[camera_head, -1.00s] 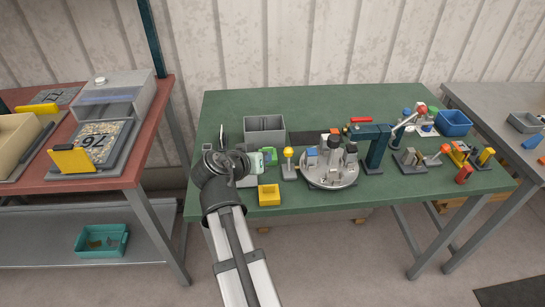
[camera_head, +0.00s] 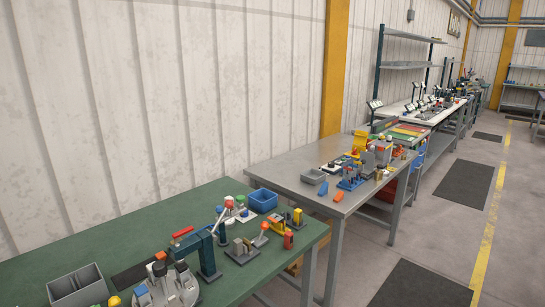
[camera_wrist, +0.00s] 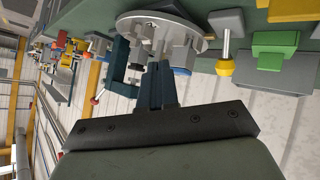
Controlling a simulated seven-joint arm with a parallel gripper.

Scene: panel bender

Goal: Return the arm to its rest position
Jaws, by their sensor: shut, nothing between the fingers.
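In the wrist view my gripper (camera_wrist: 160,68) shows as two dark fingers close together in front of a dark mounting bar. It is shut and empty. Behind the fingers, the picture is tipped, with the green bench (camera_wrist: 80,14) along the top. A round grey plate (camera_wrist: 198,42) with several small parts on it lies beyond the fingertips, apart from them as far as I can tell. My arm does not show in the head view.
In the head view the green bench (camera_head: 110,232) carries a teal press (camera_head: 207,255), a grey two-part bin (camera_head: 78,290) and a blue bin (camera_head: 262,200). A grey metal table (camera_head: 290,178) stands beyond it. The aisle floor (camera_head: 450,240) at right is clear apart from dark mats.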

